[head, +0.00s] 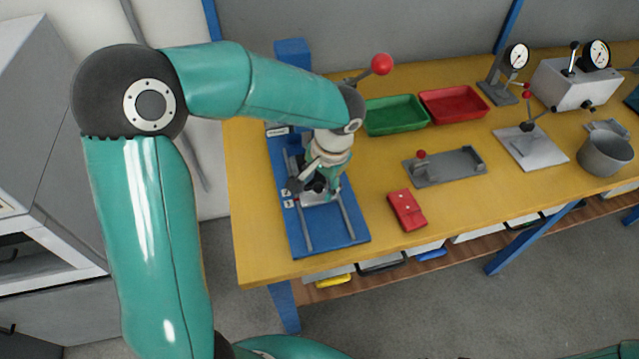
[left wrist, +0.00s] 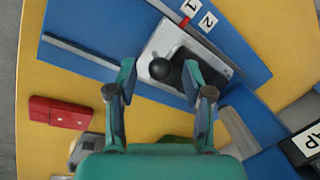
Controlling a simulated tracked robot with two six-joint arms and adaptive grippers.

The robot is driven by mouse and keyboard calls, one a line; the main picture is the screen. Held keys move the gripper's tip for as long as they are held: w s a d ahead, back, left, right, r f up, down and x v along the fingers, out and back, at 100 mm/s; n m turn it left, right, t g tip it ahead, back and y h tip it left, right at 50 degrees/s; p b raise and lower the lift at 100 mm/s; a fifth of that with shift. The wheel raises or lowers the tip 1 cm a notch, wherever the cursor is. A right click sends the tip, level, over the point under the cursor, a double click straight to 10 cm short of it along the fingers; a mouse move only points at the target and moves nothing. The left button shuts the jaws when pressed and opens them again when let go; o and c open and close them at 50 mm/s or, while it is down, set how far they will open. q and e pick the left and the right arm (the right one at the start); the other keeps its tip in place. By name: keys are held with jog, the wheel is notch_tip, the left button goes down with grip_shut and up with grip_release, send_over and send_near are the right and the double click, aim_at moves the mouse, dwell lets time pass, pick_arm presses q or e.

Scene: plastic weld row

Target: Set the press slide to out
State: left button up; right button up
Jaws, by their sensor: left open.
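The press has a blue base (head: 330,236) with two grey rails at the left end of the yellow table. Its slide, a light metal plate (left wrist: 158,48) with a black ball knob (left wrist: 162,69), sits between the rails. A red pointer on the slide's edge is beside two number plates (left wrist: 208,20). My left gripper (head: 314,184) is over the slide, pointing down. In the left wrist view its open fingers (left wrist: 158,78) are on either side of the knob, with gaps visible; I cannot tell the height. My arm partly hides the press in the head view. My right gripper is not in view.
The press lever's red ball (head: 381,64) stands up behind my forearm. A green tray (head: 396,131), a red tray (head: 453,119), a red block (head: 406,210) and a grey fixture (head: 447,178) are to the right. Gauges and a pot (head: 604,158) stand farther right.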

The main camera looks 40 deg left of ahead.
pick_arm(q)
jog(key=shift+a+f, duration=0.1)
jog(key=shift+f, duration=0.4)
grip_shut()
